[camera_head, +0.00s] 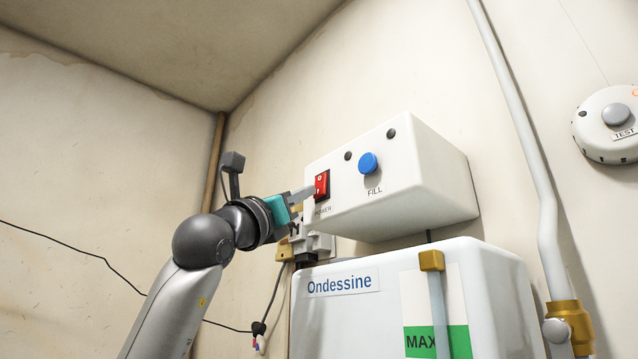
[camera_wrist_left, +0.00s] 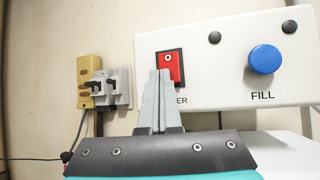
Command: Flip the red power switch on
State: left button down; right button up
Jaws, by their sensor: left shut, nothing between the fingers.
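The red power switch (camera_head: 321,186) sits in a dark frame on the front of a white control box, above the label POWER. It also shows in the left wrist view (camera_wrist_left: 174,66), where my fingers cover its lower left part. My left gripper (camera_head: 309,191) is shut and empty, with its fingertips at the switch in the head view. In the left wrist view the closed fingers (camera_wrist_left: 159,74) point up at the switch's lower left. I cannot tell whether they touch it. My right gripper is in neither view.
The white control box (camera_head: 420,200) carries a blue FILL button (camera_head: 368,164) and two dark round spots. Below it stands a white Ondessine tank (camera_head: 390,275). A pipe (camera_head: 515,120) and a round alarm (camera_head: 610,125) are at right.

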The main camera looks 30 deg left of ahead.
pick_arm(q)
jog(key=shift+w+d, duration=0.15)
jog(key=shift+w, duration=0.2)
dwell(0.5)
jog(key=shift+s, duration=0.15)
jog(key=s+a+b, duration=0.2)
jog(key=s, duration=0.4)
jog(key=shift+s+a, duration=0.15)
jog(key=shift+a, duration=0.2)
dwell(0.3)
